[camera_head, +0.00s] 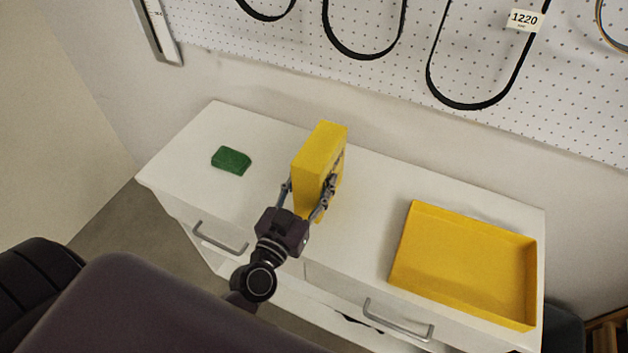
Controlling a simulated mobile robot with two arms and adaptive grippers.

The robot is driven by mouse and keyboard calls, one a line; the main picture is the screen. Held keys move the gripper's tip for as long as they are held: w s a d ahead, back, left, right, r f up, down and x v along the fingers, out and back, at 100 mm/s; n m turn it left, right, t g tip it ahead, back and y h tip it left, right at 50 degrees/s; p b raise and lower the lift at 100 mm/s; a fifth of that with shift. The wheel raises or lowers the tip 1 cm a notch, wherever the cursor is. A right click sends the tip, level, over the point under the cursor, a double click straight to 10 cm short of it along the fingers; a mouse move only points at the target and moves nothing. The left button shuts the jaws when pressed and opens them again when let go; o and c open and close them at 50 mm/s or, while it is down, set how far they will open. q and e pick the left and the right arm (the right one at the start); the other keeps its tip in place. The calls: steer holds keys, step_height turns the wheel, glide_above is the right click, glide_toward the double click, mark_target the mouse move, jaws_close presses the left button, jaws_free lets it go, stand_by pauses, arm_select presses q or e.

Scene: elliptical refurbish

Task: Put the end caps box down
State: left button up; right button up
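The yellow box (318,165), which I take for the end caps box, stands on its narrow side over the middle of the white cabinet top (265,130). My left gripper (307,193) is shut on it, with one finger at its left and one at its right side. The fingers and wrist hide part of its lower end. I cannot tell whether its bottom touches the cabinet top or hangs just above it. No label or content can be made out. My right gripper is not in view.
An empty, open yellow tray (460,258) lies on the right of the cabinet top. A small green block (231,160) lies at the left. Bare surface shows around the held box. Behind is a white pegboard (290,40) with black belts (365,55). Drawer handles (398,325) stick out in front.

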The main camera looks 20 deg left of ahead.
arm_select(q)
steer(key=shift+f, duration=0.1)
steer(key=o, duration=1.5)
